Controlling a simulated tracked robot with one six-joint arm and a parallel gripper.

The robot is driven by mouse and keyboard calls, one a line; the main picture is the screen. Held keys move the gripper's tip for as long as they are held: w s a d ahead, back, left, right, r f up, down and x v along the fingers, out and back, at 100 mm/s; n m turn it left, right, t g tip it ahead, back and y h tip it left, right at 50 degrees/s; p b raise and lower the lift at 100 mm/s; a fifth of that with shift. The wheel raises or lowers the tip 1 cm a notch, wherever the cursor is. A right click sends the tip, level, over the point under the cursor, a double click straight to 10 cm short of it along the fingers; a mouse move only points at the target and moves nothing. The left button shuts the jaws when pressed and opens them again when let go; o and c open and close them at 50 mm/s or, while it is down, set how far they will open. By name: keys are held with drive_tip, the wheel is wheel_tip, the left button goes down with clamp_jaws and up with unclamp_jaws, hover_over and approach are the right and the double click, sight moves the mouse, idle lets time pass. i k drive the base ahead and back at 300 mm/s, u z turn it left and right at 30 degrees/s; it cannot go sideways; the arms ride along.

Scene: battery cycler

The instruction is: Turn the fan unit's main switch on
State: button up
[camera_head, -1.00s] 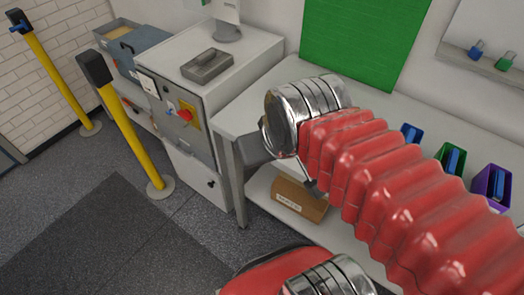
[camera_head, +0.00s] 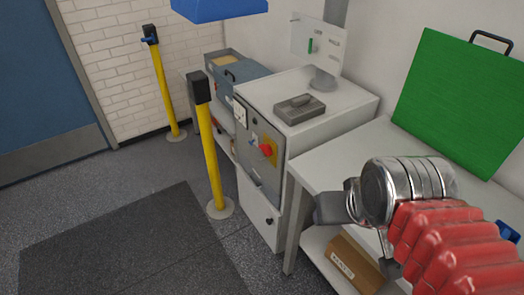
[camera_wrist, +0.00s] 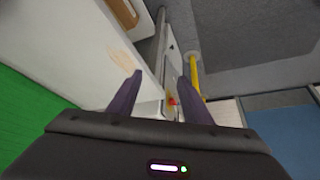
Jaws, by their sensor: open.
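A red rotary knob on a yellow plate (camera_head: 267,149) sits on the grey front panel of a white cabinet (camera_head: 328,98), left of the workbench. The knob's exact setting is too small to read. The red knob also shows small in the wrist view (camera_wrist: 172,101), seen between the fingers. My gripper (camera_wrist: 160,75) is open and empty, apart from the knob. In the head view my arm is right of the cabinet, over the bench.
Yellow posts (camera_head: 209,150) stand on the floor left of the cabinet. A cardboard box (camera_head: 352,262) is under the bench. Floor at left is clear.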

sight(266, 148)
drive_tip(key=u, duration=1.45)
drive_tip(key=i, duration=0.9)
drive_tip(key=u, duration=0.95)
